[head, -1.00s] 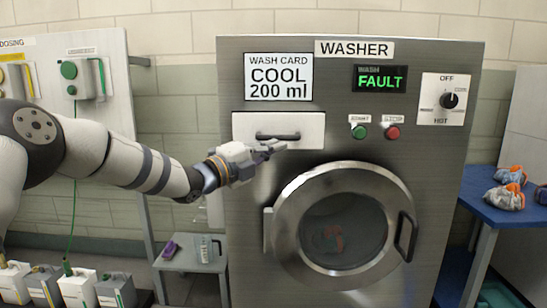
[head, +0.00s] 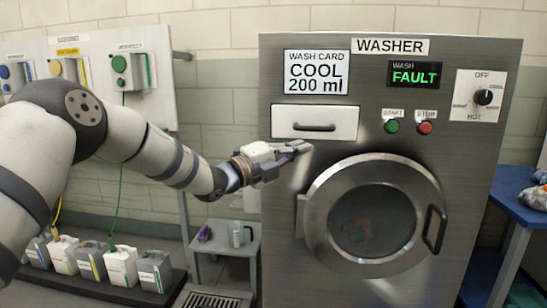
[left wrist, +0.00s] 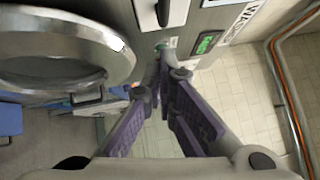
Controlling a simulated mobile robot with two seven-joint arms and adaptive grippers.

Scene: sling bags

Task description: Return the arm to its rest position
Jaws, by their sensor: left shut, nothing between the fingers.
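My left arm reaches in from the left in the head view. My left gripper (head: 297,148) is shut and empty, in front of the washer (head: 280,215) just below its closed detergent drawer (head: 316,122). I cannot tell whether it touches the washer front. In the left wrist view the fingers (left wrist: 166,62) point toward the washer front, and the door rim (left wrist: 120,60) shows at the left. The round door (head: 371,213) is shut, with something orange dimly seen behind its glass. My right gripper is not in view.
The display (head: 415,74) reads WASH FAULT; the card (head: 316,70) reads COOL 200 ml. A small grey table (head: 226,247) with a purple item and a bottle stands left of the washer. A blue table (head: 515,208) is at right.

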